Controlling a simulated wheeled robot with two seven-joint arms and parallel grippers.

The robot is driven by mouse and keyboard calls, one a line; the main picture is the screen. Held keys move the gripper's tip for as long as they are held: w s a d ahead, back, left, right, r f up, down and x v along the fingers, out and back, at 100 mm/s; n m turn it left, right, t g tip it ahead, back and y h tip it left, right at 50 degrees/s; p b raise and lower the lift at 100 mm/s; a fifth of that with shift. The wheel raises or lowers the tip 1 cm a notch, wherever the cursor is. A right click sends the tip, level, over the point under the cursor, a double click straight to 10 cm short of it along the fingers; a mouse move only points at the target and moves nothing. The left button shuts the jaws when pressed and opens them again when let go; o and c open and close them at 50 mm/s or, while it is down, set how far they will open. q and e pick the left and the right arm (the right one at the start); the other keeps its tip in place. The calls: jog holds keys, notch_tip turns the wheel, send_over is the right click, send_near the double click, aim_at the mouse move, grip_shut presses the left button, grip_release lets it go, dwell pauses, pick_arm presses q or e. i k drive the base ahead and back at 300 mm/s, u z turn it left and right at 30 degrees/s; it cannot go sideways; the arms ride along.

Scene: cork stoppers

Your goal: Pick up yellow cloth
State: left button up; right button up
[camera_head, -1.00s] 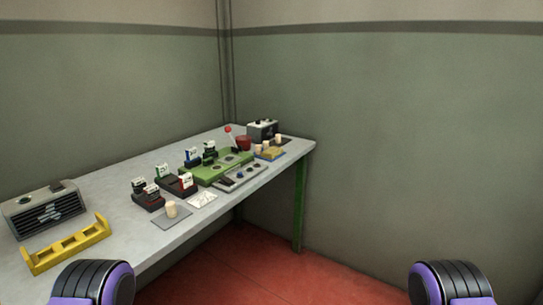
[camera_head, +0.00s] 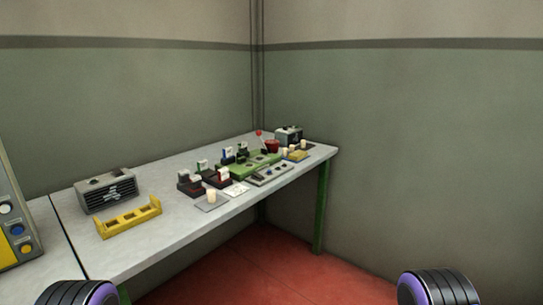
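A small flat yellow piece (camera_head: 297,155), which may be the yellow cloth, lies near the far right end of the grey table (camera_head: 165,243). Pale cork stoppers (camera_head: 292,149) stand at it; whether they are on it or beside it is too small to tell. Only purple and black parts of my two arms show at the bottom left and bottom right. Both grippers are out of the picture.
A yellow rack (camera_head: 128,220) and a grey vented box (camera_head: 108,190) stand on the near left of the table. Dark holders (camera_head: 190,186), a green tray (camera_head: 236,170) and a red pot (camera_head: 272,147) fill the middle and back. Red floor (camera_head: 275,265) is open in front.

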aim_at(298, 155)
jog(key=u, duration=0.15)
jog(key=i, duration=1.3)
jog(key=z, duration=0.8)
